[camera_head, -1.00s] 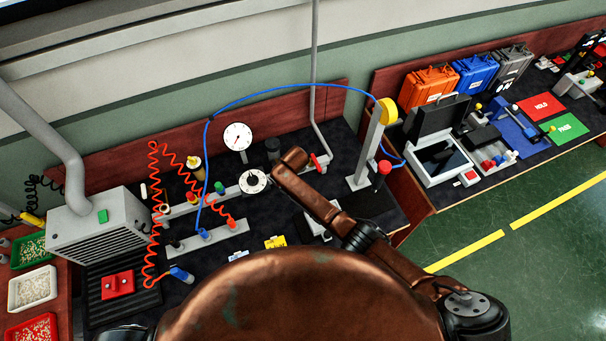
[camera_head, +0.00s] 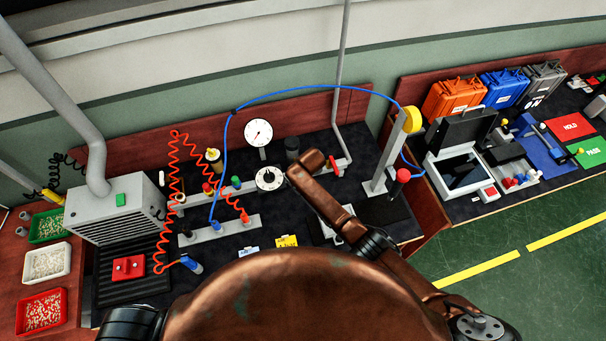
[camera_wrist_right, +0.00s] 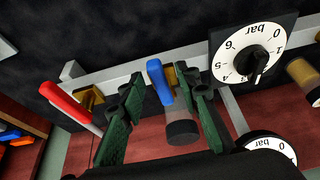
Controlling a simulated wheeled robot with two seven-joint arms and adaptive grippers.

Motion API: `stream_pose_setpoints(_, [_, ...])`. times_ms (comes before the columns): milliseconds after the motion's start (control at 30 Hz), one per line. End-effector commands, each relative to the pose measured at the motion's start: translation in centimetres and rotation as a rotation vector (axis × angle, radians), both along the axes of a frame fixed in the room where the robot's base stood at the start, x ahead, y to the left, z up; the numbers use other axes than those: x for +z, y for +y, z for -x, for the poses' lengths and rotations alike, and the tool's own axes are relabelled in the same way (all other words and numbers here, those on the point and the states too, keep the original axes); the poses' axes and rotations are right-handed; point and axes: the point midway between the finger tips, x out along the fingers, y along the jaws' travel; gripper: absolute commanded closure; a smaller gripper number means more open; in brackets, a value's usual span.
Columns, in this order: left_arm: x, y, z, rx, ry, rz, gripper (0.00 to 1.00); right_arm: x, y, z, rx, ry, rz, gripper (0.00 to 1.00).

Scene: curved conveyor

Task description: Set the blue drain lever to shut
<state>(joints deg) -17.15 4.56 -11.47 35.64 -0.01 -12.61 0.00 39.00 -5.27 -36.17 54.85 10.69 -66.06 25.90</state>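The blue lever (camera_wrist_right: 159,79) shows in the right wrist view, beside a brass valve body on a grey rail (camera_wrist_right: 140,76). Its handle runs roughly up and down in that picture. My right gripper (camera_wrist_right: 166,93) is open, with its green-padded fingers on either side of the lever. The lever looks closer to the right-hand finger; I cannot tell whether they touch. In the head view my copper right arm hides the blue lever and the right gripper. My left gripper is out of view.
A red lever (camera_wrist_right: 66,103) sits left of the gripper in the wrist view, and a bar dial with a black knob (camera_wrist_right: 255,57) sits to the right. In the head view a blue hose (camera_head: 300,88) arches over the bench, and a grey post (camera_head: 383,160) stands right of the arm.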

Motion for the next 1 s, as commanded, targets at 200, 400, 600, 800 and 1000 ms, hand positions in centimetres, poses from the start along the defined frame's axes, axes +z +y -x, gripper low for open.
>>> stream_pose_setpoints(200, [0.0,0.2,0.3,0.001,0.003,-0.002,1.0,0.2,-0.1,0.0,0.0,-0.001,0.001,0.7])
stream_pose_setpoints(400, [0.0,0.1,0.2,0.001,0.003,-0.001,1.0,2.0,-0.2,0.7,0.002,-0.001,-0.002,0.7])
stream_pose_setpoints(600, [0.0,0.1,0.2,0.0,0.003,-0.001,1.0,5.4,-0.7,2.1,0.001,-0.003,-0.003,0.7])
stream_pose_setpoints(800, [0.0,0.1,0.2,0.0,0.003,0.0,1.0,8.9,-1.2,3.4,0.0,-0.003,-0.002,0.7])
stream_pose_setpoints(1000, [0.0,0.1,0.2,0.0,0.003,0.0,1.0,10.8,-1.5,4.2,0.0,-0.001,0.0,0.7])
